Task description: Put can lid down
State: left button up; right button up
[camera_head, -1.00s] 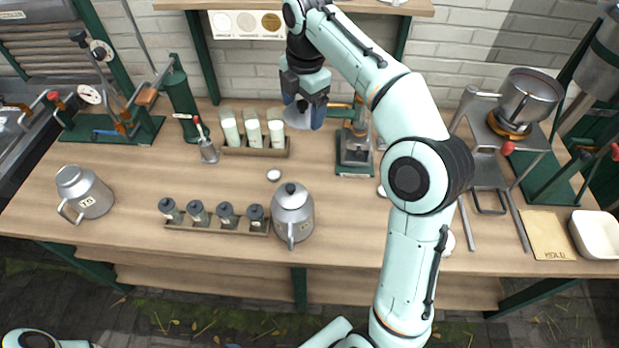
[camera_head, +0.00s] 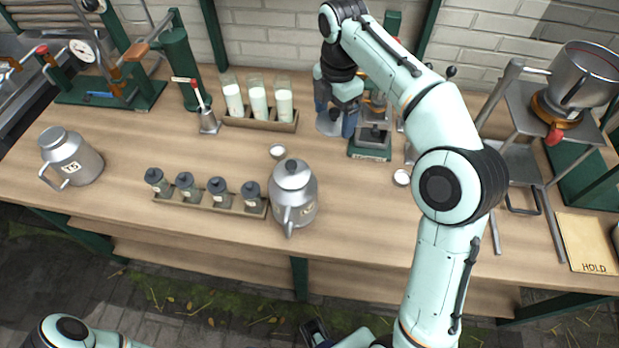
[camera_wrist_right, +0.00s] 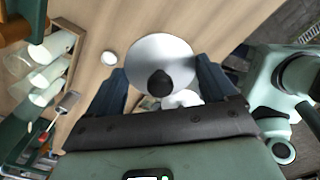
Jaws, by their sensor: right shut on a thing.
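My right gripper (camera_head: 336,120) is at the back of the bench, between the bottle rack and a small dark-green stand. In the right wrist view, its two blue fingers (camera_wrist_right: 160,90) are on either side of the dark knob (camera_wrist_right: 160,82) of a round grey-white can lid (camera_wrist_right: 160,55).
A rack of milk bottles (camera_head: 259,121) is left of my right gripper, and the green stand (camera_head: 369,150) is close on its right. A lidded metal can (camera_head: 294,195), a row of small jars (camera_head: 210,202) and a labelled can (camera_head: 70,158) stand nearer the front.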

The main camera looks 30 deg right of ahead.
jog(key=shift+w+f, duration=0.1)
jog(key=shift+f, duration=0.6)
jog(key=shift+f+b, duration=0.3)
jog(key=shift+b, duration=0.05)
jog(key=b, duration=0.4)
send_over(328, 180)
notch_tip(328, 180, down, 14)
jog(key=shift+f, duration=0.25)
pick_arm(q)
jog(key=shift+s+f+b, duration=0.15)
jog(key=shift+f+b, duration=0.15)
jog(key=shift+f, duration=2.5)
pick_arm(e)
jog(key=shift+f, duration=2.35)
jog(key=shift+f, duration=0.1)
jog(key=shift+f, duration=0.4)
jog(key=o, duration=0.8)
pick_arm(q)
jog(key=shift+f, duration=0.15)
pick_arm(e)
jog(key=shift+r, duration=0.1)
